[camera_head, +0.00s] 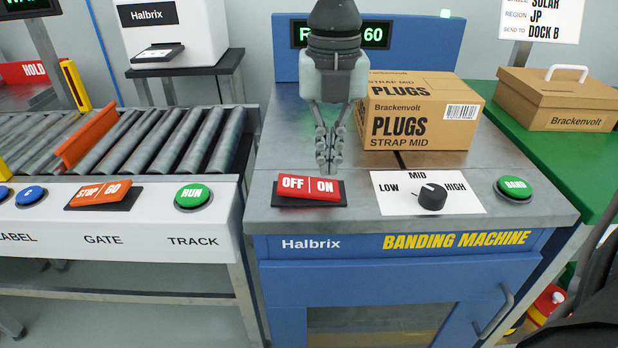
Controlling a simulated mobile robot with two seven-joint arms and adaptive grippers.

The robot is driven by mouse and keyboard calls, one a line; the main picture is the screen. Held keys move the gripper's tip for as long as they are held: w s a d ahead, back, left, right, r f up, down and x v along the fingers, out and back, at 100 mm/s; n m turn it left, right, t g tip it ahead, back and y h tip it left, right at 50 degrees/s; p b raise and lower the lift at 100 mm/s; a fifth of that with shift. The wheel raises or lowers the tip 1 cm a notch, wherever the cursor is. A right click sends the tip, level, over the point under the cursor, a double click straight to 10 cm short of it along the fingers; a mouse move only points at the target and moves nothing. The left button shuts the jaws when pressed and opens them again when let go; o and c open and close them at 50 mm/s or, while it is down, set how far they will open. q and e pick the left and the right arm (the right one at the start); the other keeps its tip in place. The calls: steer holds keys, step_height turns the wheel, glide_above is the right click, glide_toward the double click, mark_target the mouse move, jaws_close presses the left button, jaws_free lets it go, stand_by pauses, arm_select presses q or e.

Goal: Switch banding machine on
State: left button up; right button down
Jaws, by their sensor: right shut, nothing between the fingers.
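The banding machine (420,288) is a blue Halbrix unit with a grey metal top. Its red OFF/ON rocker switch (309,188) sits on a black base at the front left of that top. The OFF end looks higher than the ON end. My right gripper (326,168) points down with its fingers shut and empty, just above and behind the ON half. A small gap seems to show between fingertips and rocker. The machine's green-lit display (376,36) is partly hidden behind my right wrist, with "60" readable. My left gripper is not in view.
A Brackenvolt PLUGS carton (420,115) stands on the machine top, right of my gripper. A LOW/MID/HIGH knob (432,197) and green BAND button (514,188) are to the switch's right. A roller conveyor (190,135) with STOP/GO rocker (104,193) and RUN button (192,195) is left.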

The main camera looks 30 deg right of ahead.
mark_target(327, 187)
steer(key=shift+r+p, duration=0.8)
steer(key=shift+r, duration=1.35)
